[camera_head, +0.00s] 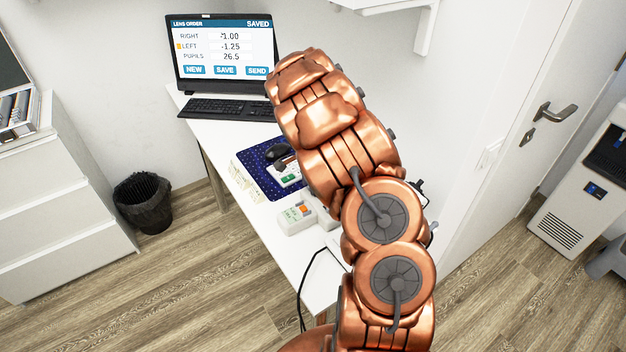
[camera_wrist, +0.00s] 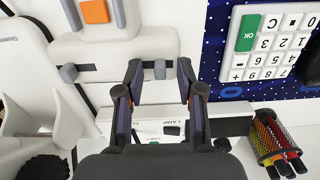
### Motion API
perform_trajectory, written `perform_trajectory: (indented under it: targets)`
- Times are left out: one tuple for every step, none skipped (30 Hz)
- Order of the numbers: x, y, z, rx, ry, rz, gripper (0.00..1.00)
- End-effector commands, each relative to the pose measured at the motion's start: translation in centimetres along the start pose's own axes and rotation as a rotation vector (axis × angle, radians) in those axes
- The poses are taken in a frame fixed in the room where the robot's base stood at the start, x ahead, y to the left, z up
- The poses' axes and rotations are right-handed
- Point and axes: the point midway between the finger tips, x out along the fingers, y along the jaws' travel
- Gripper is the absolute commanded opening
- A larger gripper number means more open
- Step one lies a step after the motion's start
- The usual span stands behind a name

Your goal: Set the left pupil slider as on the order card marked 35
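A white device with an orange button (camera_wrist: 95,11) fills the upper left of the wrist view. Its lower edge carries two small grey slider knobs, a left one (camera_wrist: 68,73) and a right one (camera_wrist: 160,69). My gripper (camera_wrist: 159,80) is open, its dark fingers on either side of the right knob, with a gap visible at each side. I cannot tell which knob is the left pupil's. In the head view a white device with an orange button (camera_head: 296,219) stands on the desk; my arm hides my gripper there. I see no order card marked 35.
The monitor (camera_head: 222,50) reads SAVED, RIGHT -1.00, LEFT -1.25, PUPILS 26.5. A white keypad (camera_wrist: 273,47) with a green OK key lies on a blue mat (camera_wrist: 212,60). A mesh cup of pens (camera_wrist: 268,135) stands lower right. A white box lettered LAMP (camera_wrist: 150,130) lies beneath my fingers.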

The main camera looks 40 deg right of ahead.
Motion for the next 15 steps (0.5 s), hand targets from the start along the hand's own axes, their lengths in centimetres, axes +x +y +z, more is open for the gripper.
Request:
perform_trajectory:
  targets:
    - [0.06, -0.01, 0.0, 0.0, 0.0, 0.0, 0.38]
    - [0.08, -0.01, 0.0, 0.0, 0.0, -0.001, 0.38]
    - [0.09, -0.01, 0.0, 0.0, 0.0, -0.001, 0.38]
    - [0.08, -0.01, 0.0, 0.0, 0.0, -0.001, 0.38]
    - [0.08, -0.01, 0.01, 0.0, 0.0, -0.001, 0.38]
    - [0.08, -0.01, 0.01, 0.0, 0.0, 0.0, 0.38]
    - [0.08, 0.0, 0.01, 0.0, 0.0, 0.0, 0.35]
    - [0.08, 0.0, 0.01, 0.0, 0.0, 0.0, 0.32]
    - [0.08, 0.01, 0.01, 0.001, 0.0, 0.0, 0.28]
    - [0.08, 0.01, 0.01, 0.001, 0.0, 0.0, 0.25]
    - [0.08, 0.01, 0.01, 0.001, 0.0, 0.0, 0.22]
    - [0.08, 0.02, 0.02, 0.001, 0.0, 0.0, 0.18]
    - [0.08, 0.02, 0.02, 0.001, 0.0, 0.0, 0.15]
    - [0.07, 0.01, 0.02, 0.001, 0.0, 0.0, 0.11]
    - [0.08, 0.02, 0.02, 0.001, 0.0, 0.0, 0.07]
